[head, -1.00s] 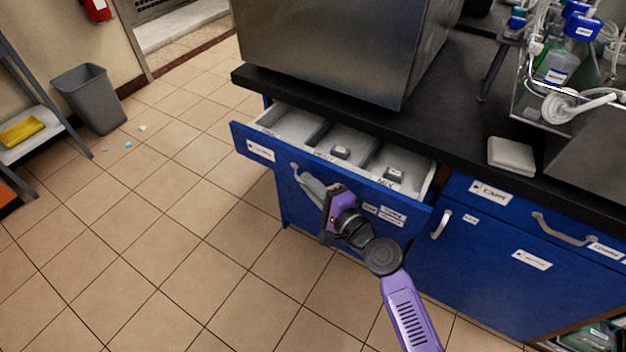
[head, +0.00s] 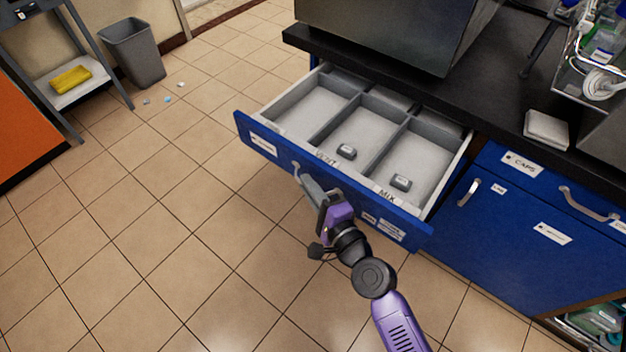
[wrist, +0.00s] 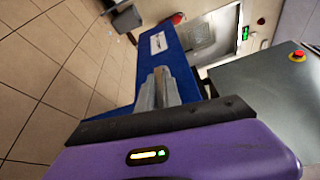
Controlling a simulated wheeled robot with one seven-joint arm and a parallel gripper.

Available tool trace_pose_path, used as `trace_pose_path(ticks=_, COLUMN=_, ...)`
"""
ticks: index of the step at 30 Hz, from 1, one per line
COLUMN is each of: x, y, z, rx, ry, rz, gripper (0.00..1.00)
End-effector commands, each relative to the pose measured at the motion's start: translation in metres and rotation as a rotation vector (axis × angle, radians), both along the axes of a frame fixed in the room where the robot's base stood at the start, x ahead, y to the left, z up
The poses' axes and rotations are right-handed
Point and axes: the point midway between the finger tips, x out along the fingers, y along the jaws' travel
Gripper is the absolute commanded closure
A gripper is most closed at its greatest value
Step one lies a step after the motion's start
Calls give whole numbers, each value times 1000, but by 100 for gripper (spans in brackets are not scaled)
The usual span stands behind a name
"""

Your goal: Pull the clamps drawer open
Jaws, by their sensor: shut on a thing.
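The blue drawer (head: 262,146) stands pulled well out from under the black counter. A small grey piece (head: 346,151) lies in the middle compartment and another (head: 400,182) in the right one. My gripper (head: 322,200) is at the drawer front, shut on the grey bar handle (head: 308,182). In the wrist view the handle (wrist: 158,92) runs out from between the jaws along the blue front (wrist: 168,62). The jaws partly hide the handle's near end.
A closed blue CAPS drawer (head: 540,178) is to the right, with a cabinet door handle (head: 468,193) below it. A large steel box (head: 390,30) stands on the counter (head: 480,100). The tiled floor (head: 190,240) before the drawer is clear. A grey bin (head: 135,52) stands far left.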

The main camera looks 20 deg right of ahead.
Motion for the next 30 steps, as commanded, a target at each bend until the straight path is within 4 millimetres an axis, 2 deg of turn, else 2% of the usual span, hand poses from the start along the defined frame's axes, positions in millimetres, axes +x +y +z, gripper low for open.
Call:
trace_pose_path(ticks=10, x=-1, y=-1, z=-2, rx=-1, ry=4, rz=-3, gripper=100)
trace_pose_path(ticks=12, x=-1, y=-1, z=-2, rx=-1, ry=4, rz=-3, gripper=81)
trace_pose_path(ticks=14, x=-1, y=-1, z=-2, rx=-1, ry=2, rz=-3, gripper=69)
trace_pose_path(ticks=24, x=-2, y=0, z=-1, rx=0, ry=1, rz=-1, gripper=69)
trace_pose_path(ticks=30, x=-23, y=-6, z=-1, rx=0, ry=2, rz=-2, gripper=69)
